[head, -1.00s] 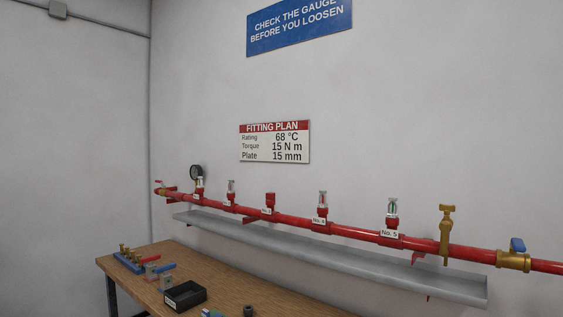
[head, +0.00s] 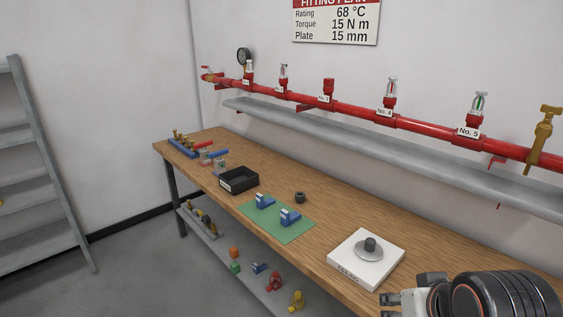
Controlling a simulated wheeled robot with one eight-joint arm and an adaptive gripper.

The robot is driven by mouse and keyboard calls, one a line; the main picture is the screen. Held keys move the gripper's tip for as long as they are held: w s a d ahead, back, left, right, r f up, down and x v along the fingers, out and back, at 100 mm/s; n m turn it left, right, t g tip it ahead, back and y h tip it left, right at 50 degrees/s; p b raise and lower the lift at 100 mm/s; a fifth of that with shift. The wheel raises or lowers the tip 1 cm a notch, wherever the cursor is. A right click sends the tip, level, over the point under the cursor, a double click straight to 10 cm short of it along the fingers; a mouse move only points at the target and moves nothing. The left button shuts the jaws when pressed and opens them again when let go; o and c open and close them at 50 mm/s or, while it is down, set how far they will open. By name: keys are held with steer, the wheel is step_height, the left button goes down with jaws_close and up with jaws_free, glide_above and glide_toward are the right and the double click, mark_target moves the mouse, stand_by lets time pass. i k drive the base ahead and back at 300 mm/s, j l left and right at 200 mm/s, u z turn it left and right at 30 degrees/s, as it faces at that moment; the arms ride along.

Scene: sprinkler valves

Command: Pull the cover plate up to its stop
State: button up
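A white square block (head: 345,265) with dark lettering on its front edge, apparently "CEILING", lies on the wooden bench. On it sits a round grey plate (head: 368,254), apparently the cover plate, with a dark knob-like piece (head: 370,243) standing in its middle. How far the plate stands off the block is too small to tell. My gripper (head: 390,305) is at the bottom edge, right of and nearer than the block, apart from it. It is partly cut off, and its opening cannot be made out.
A black tray (head: 239,180), a green mat (head: 276,222) with two blue-and-white pieces, and a small dark ring (head: 300,197) lie on the bench. A red pipe (head: 350,108) with several sprinklers runs along the wall above a grey trough (head: 330,133). A shelf (head: 35,180) stands at left.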

mark_target(368, 249)
steer(key=i+j, duration=1.4)
steer(key=k+j+z, duration=0.1)
steer(key=z, duration=1.4)
steer(key=k+l, duration=0.05)
steer(key=l, duration=0.05)
